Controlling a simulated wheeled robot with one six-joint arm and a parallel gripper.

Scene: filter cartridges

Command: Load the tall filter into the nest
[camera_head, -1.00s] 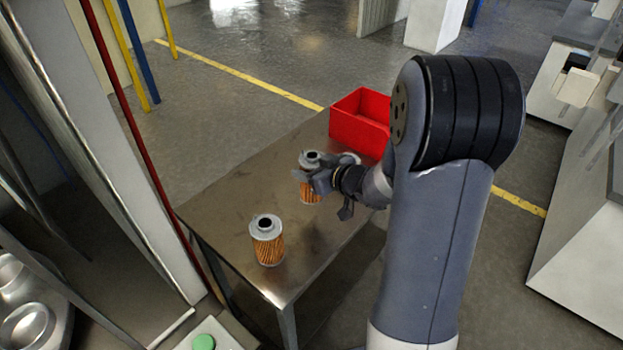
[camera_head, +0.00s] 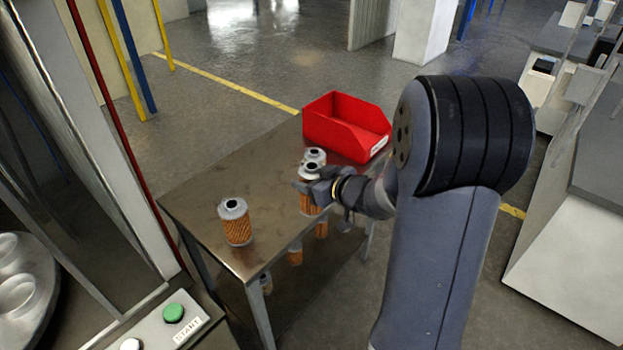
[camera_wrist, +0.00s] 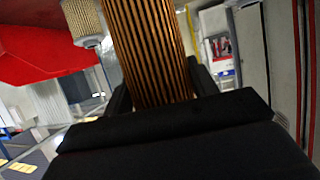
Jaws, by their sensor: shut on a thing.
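My gripper (camera_head: 308,189) is shut on a filter (camera_head: 307,207) with a grey cap and orange pleats, held upright at the table's right side. In the wrist view the held filter's long pleats (camera_wrist: 150,45) rise between the jaws; its ends are out of that view. A second orange filter (camera_head: 237,226) stands upright on the metal table, left of my gripper. Another grey-capped filter (camera_head: 315,154) is just behind the held one, mostly hidden; a pale pleated filter (camera_wrist: 82,20) shows in the wrist view. Round metal recesses (camera_head: 16,294), possibly the nest, show at far left.
A red bin (camera_head: 340,118) sits at the table's (camera_head: 200,190) back right. More filters (camera_head: 295,254) are below the tabletop. A machine frame and a panel with a green START button (camera_head: 173,313) stand at left. The table's middle is clear.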

